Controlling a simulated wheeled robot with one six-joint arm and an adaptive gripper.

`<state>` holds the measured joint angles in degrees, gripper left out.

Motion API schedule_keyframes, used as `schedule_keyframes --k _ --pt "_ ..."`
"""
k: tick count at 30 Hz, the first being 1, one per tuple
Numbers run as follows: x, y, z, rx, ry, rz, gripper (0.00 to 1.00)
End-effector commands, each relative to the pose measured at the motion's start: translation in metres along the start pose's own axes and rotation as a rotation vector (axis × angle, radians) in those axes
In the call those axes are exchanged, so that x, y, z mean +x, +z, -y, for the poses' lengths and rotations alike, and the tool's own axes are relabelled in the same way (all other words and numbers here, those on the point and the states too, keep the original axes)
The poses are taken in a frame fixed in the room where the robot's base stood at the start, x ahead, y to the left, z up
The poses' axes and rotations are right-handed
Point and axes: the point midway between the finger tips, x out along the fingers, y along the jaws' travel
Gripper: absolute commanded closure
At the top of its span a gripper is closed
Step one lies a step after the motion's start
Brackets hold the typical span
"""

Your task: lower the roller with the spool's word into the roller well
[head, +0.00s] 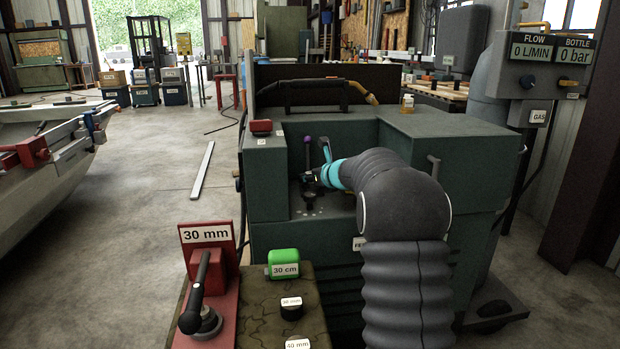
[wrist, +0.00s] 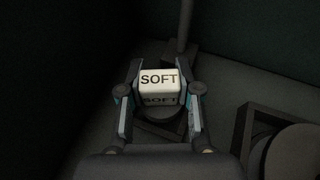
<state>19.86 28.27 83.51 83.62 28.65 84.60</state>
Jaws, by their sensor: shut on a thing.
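My gripper (wrist: 160,72) is shut on a white block marked SOFT (wrist: 159,80), with one finger on each side. A second, darker SOFT face shows just below the first. A dark round piece (wrist: 164,122) lies below the block; I cannot tell whether it joins the block or lies under it. A square dark frame with a round disc in it (wrist: 285,155) is at the right in the wrist view. In the head view my gripper (head: 316,177) is inside the recess of the green machine (head: 270,180). The spool's word and the roller well are not clearly identifiable.
A purple-topped lever (head: 307,140) stands in the recess close to my gripper. The machine's walls close in on both sides.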

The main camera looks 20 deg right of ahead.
Motion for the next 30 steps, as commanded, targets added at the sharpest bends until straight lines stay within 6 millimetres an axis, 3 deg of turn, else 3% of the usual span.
schedule_keyframes --k 30 --pt "0.0018 -0.0048 0.0003 0.0 0.0 0.0 1.0"
